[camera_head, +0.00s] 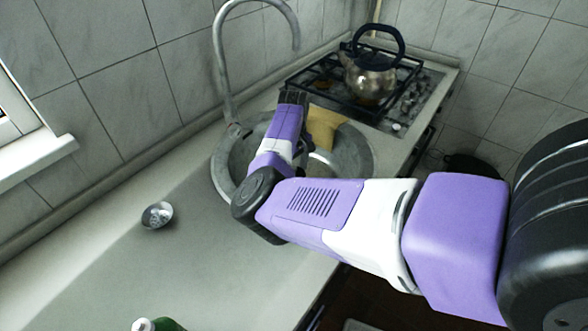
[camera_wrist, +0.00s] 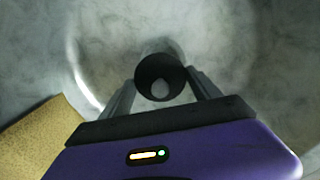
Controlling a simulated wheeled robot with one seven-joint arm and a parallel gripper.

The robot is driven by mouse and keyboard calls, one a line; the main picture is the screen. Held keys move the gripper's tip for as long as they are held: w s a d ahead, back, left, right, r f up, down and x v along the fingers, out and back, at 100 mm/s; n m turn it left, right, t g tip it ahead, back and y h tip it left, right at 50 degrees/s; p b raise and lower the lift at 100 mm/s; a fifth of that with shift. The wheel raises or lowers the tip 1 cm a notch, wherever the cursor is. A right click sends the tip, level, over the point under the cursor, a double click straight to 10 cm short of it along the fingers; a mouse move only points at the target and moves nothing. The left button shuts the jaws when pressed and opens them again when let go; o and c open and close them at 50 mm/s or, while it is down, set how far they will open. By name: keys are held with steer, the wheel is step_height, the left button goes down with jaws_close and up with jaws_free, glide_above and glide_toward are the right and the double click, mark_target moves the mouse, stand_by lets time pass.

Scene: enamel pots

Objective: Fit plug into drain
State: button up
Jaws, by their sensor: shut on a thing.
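My gripper (camera_head: 292,97) is over the round metal sink (camera_head: 220,165) in the head view. In the wrist view, its two grey fingers (camera_wrist: 160,84) are shut on a dark round plug (camera_wrist: 149,90), which has a paler spot in its middle. The plug is held between the fingertips, with the pale basin (camera_wrist: 105,45) behind it. The plug cannot be made out in the head view. The drain is not clearly seen; the plug and the fingers cover that part of the wrist view. I cannot tell whether the plug touches the basin.
A yellow cloth or sponge (camera_head: 322,125) lies at the sink's right side, also in the wrist view (camera_wrist: 40,140). A curved tap (camera_head: 222,70) rises behind the sink. A kettle (camera_head: 371,75) stands on the stove. A small metal cup (camera_head: 157,215) and a green bottle (camera_head: 160,324) are on the counter.

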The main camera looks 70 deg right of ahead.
steer(key=shift+f+b, duration=1)
steer(key=shift+f, duration=1.55)
steer(key=shift+s+f, duration=0.1)
steer(key=shift+f, duration=0.8)
steer(key=shift+f+b, duration=0.25)
steer(key=shift+b, duration=0.05)
steer(key=shift+f, duration=0.1)
